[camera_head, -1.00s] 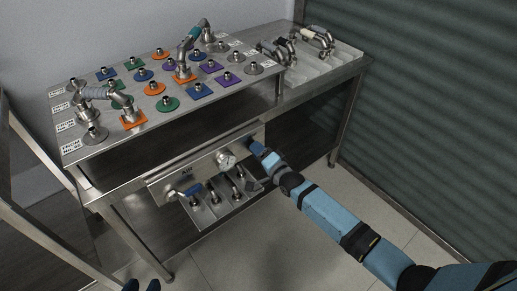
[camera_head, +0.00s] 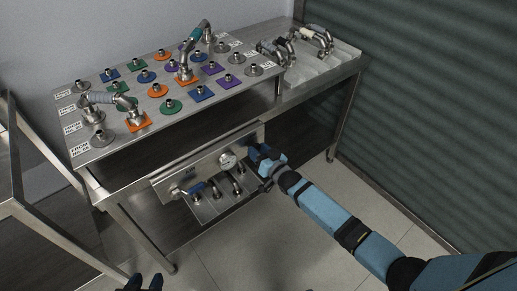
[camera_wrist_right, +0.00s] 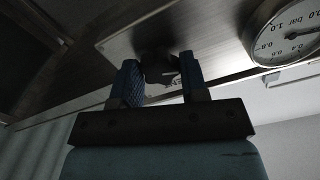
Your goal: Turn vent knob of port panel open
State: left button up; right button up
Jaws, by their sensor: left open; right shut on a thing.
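The port panel (camera_head: 205,170) is a grey metal plate on the front of the bench, under the table top. It carries a round white gauge (camera_head: 228,160), which also shows in the right wrist view (camera_wrist_right: 290,35). The vent knob (camera_wrist_right: 160,68) is a dark round knob on the plate. My right gripper (camera_wrist_right: 162,78) is shut on it, one blue finger on each side. In the head view my right gripper (camera_head: 258,156) covers the knob at the panel's right end. My left gripper (camera_head: 143,283) is open and empty at the bottom edge, away from the panel.
Below the plate is a ledge with several ports (camera_head: 219,190) and a blue-handled valve (camera_head: 189,190). The table top holds coloured port plates and curved pipe fittings (camera_head: 118,100). A tray (camera_head: 335,62) with fittings stands at the right. The floor in front is clear.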

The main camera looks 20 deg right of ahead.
pick_arm(q)
jog(key=shift+r+p, duration=0.15)
jog(key=shift+p, duration=0.25)
pick_arm(e)
jog(key=shift+n, duration=4.6)
pick_arm(q)
jog(key=shift+r, duration=0.15)
jog(key=shift+s+f, duration=0.1)
jog(key=shift+f, duration=0.1)
pick_arm(e)
jog(key=o, duration=0.9)
jog(key=shift+s, duration=0.15)
pick_arm(q)
jog(key=shift+a+r+p, duration=0.15)
jog(key=shift+r+p, duration=0.15)
jog(key=shift+p, duration=0.65)
pick_arm(e)
jog(key=shift+v, duration=6.8)
